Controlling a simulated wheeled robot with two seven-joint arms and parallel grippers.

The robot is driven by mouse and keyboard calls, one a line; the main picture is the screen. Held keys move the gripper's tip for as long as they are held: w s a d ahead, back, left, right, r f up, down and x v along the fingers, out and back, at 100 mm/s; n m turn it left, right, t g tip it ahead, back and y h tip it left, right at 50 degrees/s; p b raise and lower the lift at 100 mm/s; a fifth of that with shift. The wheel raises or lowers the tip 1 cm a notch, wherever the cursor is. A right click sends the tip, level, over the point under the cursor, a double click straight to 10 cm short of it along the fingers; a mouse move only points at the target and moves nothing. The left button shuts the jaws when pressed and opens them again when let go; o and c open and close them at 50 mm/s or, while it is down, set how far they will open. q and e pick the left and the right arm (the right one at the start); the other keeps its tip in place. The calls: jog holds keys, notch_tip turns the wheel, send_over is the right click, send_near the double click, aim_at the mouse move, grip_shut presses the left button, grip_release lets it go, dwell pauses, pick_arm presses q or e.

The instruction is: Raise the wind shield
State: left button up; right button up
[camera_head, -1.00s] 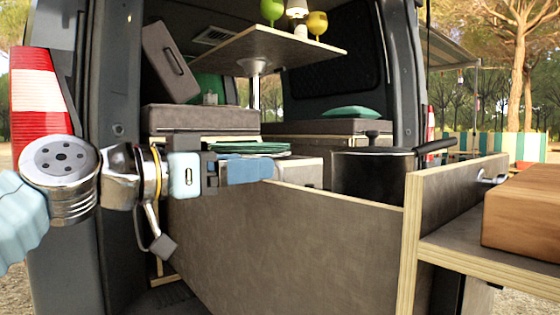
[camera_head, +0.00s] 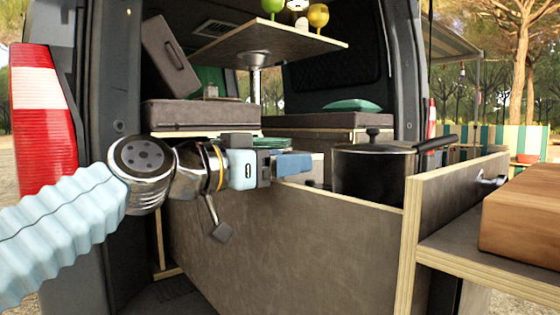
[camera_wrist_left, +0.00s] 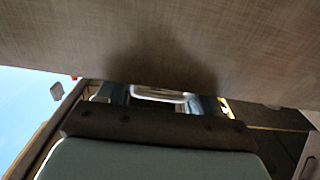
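No part is clearly recognisable as the wind shield. A large grey-brown panel (camera_head: 270,245) with a pale plywood edge stands upright in the van's open rear, in front of a black pot (camera_head: 365,177). My left gripper (camera_head: 293,163) is at this panel's top edge, pointing right; contact cannot be told. In the left wrist view, its blue fingers (camera_wrist_left: 160,100) are apart, with a silvery, handle-like piece (camera_wrist_left: 158,93) showing between them. A brownish surface (camera_wrist_left: 160,40) fills the top of that view. My right gripper is not in view.
The pot's lid and long handle stand above the panel, right of my gripper. A wooden block (camera_head: 525,220) sits on a shelf at right. A raised table (camera_head: 265,42) with glasses is further inside.

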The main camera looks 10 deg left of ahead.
pick_arm(q)
jog(key=shift+a, duration=0.1)
jog(key=c, duration=0.5)
jog(key=shift+o, duration=0.2)
notch_tip(320, 180, up, 13)
jog(key=p, duration=0.9)
jog(key=shift+a+f+p, duration=0.15)
jog(key=shift+p, duration=0.15)
jog(key=o, duration=1.1)
jog(key=shift+o, duration=0.6)
jog(key=b+v, duration=0.2)
jog(key=v, duration=1.1)
jog(key=shift+s+a+b, duration=0.2)
jog(key=shift+s+b, duration=0.1)
jog(key=shift+b, duration=0.05)
